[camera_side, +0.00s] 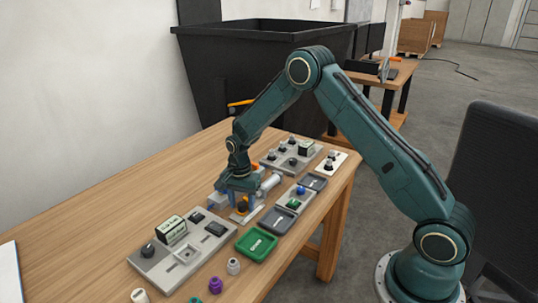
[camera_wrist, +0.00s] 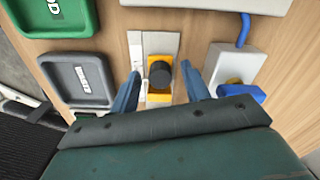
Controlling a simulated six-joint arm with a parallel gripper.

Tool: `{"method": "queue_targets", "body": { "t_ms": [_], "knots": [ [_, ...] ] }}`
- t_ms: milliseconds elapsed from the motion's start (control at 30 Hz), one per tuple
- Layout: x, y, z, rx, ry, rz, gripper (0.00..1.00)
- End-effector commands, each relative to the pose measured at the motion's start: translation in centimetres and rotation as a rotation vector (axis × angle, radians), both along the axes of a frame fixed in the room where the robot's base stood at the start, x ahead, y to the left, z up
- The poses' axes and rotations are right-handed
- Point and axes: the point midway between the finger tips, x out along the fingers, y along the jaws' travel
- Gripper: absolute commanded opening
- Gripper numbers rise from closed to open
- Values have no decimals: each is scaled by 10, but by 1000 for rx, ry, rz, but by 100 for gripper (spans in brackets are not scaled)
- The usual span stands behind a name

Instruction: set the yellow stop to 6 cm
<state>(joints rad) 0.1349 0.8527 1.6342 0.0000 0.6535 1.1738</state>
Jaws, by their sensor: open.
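The yellow stop (camera_wrist: 159,93) sits on a pale metal rail plate (camera_wrist: 140,45) and carries a dark round knob (camera_wrist: 160,73). My gripper (camera_wrist: 161,71) is open, with one blue finger on each side of the knob and visible space between fingers and knob. In the side view my gripper (camera_side: 240,196) is low over the table at the stop (camera_side: 240,212), which it partly covers. I cannot read any scale on the plate, so the stop's setting in centimetres cannot be told.
A green tray (camera_side: 257,243) and grey trays lie close by. A grey box with a blue lever (camera_wrist: 240,92) stands right of the stop in the wrist view. A panel with knobs (camera_side: 150,268) is at the front left, and another (camera_side: 270,162) behind. Small coloured knobs stand at the front.

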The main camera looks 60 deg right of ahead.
Motion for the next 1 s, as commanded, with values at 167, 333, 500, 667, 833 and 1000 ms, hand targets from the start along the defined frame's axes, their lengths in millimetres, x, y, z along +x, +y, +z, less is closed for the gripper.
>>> {"method": "queue_targets", "body": {
  "t_ms": [167, 333, 500, 667, 833, 1000],
  "knots": [
    [0, 0, 0, 0, 0, 0, 46],
    [0, 0, 0, 0, 0, 0, 25],
    [0, 0, 0, 0, 0, 0, 0],
    [0, 3, 0, 0, 1, 1, 0],
    [0, 19, 0, 1, 1, 3, 0],
    [0, 21, 0, 1, 1, 2, 0]
  ]
}}
